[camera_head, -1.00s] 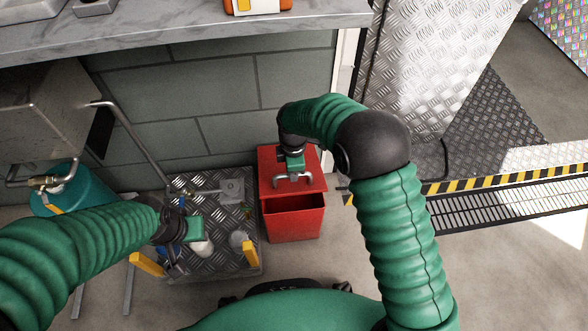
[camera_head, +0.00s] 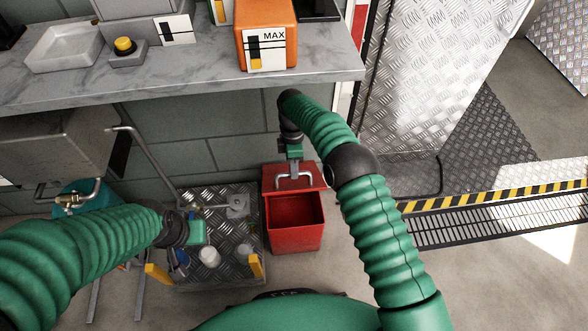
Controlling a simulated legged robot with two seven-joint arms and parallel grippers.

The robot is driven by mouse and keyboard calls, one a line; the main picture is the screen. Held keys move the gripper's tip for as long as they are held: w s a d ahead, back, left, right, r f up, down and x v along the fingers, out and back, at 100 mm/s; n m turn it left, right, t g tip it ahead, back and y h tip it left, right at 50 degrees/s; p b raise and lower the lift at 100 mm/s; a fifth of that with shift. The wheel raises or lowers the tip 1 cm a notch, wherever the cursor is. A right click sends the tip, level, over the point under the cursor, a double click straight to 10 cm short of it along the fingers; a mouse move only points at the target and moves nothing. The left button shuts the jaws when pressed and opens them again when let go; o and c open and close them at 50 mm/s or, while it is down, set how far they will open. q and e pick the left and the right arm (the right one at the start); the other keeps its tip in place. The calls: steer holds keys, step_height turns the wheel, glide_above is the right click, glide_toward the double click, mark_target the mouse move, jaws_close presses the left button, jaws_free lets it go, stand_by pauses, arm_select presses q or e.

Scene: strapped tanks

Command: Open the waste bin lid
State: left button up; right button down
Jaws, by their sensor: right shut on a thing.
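The red waste bin (camera_head: 297,238) stands on the floor below the counter's right end. Its red lid (camera_head: 312,176) is tilted up at the back, and the hollow inside shows. My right gripper (camera_head: 293,170) is shut on the lid's metal handle (camera_head: 281,183) at the far side of the bin. The fingertips are small and partly merged with the handle. My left gripper (camera_head: 195,232) is to the left of the bin, above a metal tread-plate platform; its fingers are too unclear to tell open from shut.
A marble-look counter (camera_head: 200,82) carries an orange box (camera_head: 267,30) and a grey tray (camera_head: 62,46) above the bin. The tread-plate platform (camera_head: 222,275) with small items stands left of the bin. A yellow-black striped edge (camera_head: 500,195) and floor grating lie right. Floor in front is bare.

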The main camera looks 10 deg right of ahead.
steer(key=shift+w+f, duration=0.1)
steer(key=shift+w, duration=0.15)
steer(key=c, duration=1.7)
jaws_free()
steer(key=shift+f, duration=0.1)
steer(key=o, duration=0.3)
steer(key=shift+w+f, duration=0.2)
arm_select(q)
steer(key=shift+w+f, duration=0.2)
steer(key=shift+w, duration=0.1)
arm_select(e)
steer(key=shift+o, duration=0.2)
steer(key=shift+r, duration=0.1)
steer(key=shift+s, duration=0.1)
